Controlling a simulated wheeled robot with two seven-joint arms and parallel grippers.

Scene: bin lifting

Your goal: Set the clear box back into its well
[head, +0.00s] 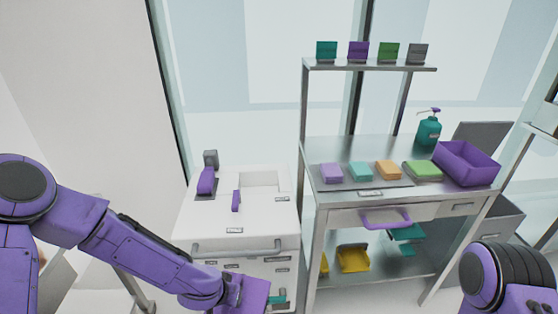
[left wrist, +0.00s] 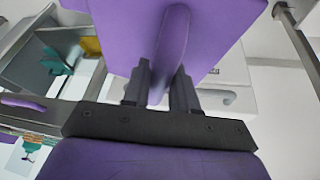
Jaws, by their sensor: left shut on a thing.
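My left gripper (left wrist: 162,82) is shut on the rounded purple handle (left wrist: 171,40) of a flat purple panel (left wrist: 115,25). The panel also shows in the head view (head: 255,294), at the bottom, in front of a white cabinet (head: 196,228). I cannot tell whether a clear box is behind this panel; no clear walls show. The cabinet top has a rectangular recess (head: 262,181), which looks empty. My right gripper is out of view; only part of the right arm shows at the lower right.
A small purple handle (head: 236,201) and a purple-and-grey device (head: 207,178) stand on the cabinet top. A grey bar handle (head: 236,248) crosses its front. A steel bench (head: 383,148) to the right holds coloured blocks, a purple bin (head: 467,163) and a teal pump bottle (head: 429,130).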

